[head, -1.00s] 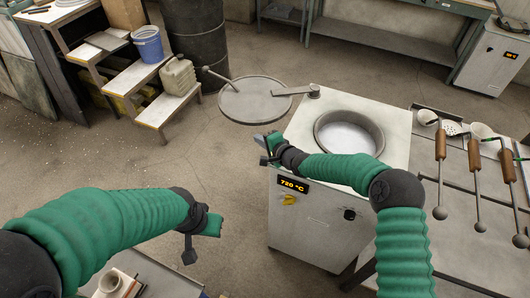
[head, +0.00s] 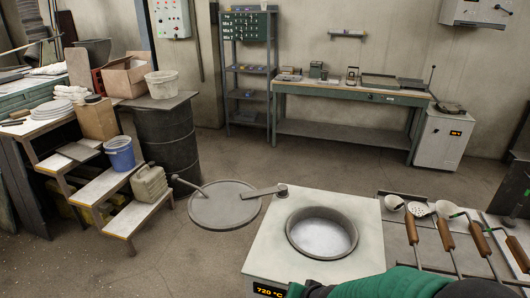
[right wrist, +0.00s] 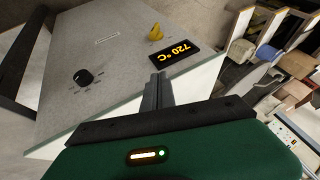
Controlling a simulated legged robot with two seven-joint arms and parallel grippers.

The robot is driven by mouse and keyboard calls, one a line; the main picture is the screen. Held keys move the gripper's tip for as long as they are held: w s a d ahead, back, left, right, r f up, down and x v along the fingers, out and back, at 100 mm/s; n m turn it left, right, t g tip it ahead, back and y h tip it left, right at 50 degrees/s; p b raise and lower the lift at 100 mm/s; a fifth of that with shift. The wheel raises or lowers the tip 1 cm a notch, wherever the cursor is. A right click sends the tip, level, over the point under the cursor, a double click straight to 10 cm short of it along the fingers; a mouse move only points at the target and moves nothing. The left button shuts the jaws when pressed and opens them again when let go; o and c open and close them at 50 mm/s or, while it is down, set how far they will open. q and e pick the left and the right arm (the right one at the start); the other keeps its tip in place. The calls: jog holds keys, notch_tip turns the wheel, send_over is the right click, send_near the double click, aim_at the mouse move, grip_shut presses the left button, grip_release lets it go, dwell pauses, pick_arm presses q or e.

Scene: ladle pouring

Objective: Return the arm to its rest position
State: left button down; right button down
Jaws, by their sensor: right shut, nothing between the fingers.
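My right arm (head: 400,284) shows as a green sleeve along the bottom right of the head view, in front of the furnace (head: 257,240). In the right wrist view my right gripper (right wrist: 158,82) has its dark fingers together with nothing between them. They point toward the front edge of the furnace (right wrist: 110,75), near the 720 °C display (right wrist: 174,52). The right fingers cannot be made out in the head view. My left arm and gripper are out of view.
The furnace's round pot (head: 321,233) is open, with silvery contents. Its round lid (head: 224,205) is swung out to the left. Several wooden-handled ladles (head: 446,234) lie on the rack at right. A stepped stand (head: 120,190) is at left. Floor beyond the furnace is clear.

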jog(key=s+d+r+n+g+h, duration=0.1)
jog(key=s+d+g, duration=0.1)
jog(key=s+d, duration=0.3)
jog(key=s+d+r+n+g+h, duration=0.1)
jog(key=s+d, duration=0.5)
jog(key=s, duration=0.7)
jog(key=shift+d+n+g+h, duration=0.3)
jog(key=shift+n+g+h, duration=0.1)
jog(key=shift+n, duration=0.3)
